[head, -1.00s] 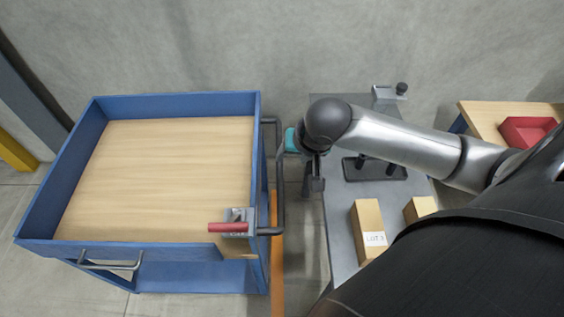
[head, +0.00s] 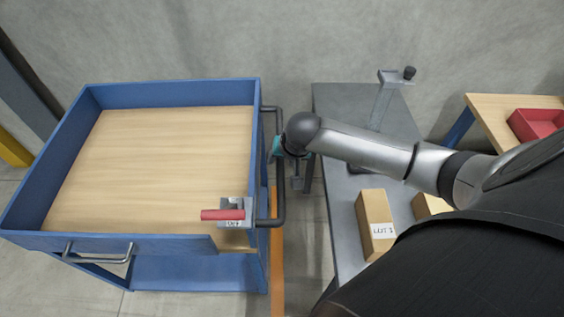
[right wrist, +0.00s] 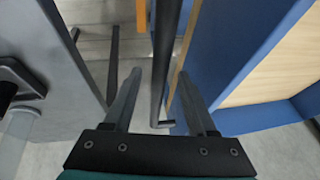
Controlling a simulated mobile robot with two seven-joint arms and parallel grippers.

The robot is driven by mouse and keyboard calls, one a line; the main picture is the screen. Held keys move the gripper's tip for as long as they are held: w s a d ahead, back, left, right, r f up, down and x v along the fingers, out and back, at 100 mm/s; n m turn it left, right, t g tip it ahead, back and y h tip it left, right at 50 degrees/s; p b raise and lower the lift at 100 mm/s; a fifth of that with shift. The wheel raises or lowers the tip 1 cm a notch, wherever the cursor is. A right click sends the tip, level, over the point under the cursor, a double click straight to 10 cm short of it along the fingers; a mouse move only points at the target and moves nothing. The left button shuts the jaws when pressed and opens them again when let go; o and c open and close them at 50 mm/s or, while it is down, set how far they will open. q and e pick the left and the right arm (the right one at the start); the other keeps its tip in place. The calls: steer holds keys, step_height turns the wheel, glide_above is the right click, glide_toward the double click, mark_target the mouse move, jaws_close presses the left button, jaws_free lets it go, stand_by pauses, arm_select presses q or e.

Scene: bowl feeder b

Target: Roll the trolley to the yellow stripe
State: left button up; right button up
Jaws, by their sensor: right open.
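The blue trolley (head: 92,241) with a wooden deck stands on the left in the head view. Its dark push handle (head: 280,180) runs along its right side. A red lever (head: 222,215) sits on a grey bracket at its near right corner. My right gripper (head: 278,148) is at the handle; its fingers are mostly hidden there. In the right wrist view the open right gripper (right wrist: 159,74) has the handle bar (right wrist: 166,50) between its fingers, with gaps visible. An orange-yellow stripe (head: 277,285) lies on the floor beside the trolley. My left gripper is out of view.
A grey bench (head: 340,215) stands close to the right of the handle, with boxes (head: 375,222) and a clamp-like stand (head: 395,78). A wooden table with a red bin (head: 535,124) is farther right. A wall is behind; a yellow post base (head: 14,150) is at far left.

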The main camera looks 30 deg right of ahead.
steer(key=shift+w+f, duration=0.15)
steer(key=shift+f, duration=0.15)
steer(key=shift+c, duration=0.2)
jaws_close()
stand_by(1.1)
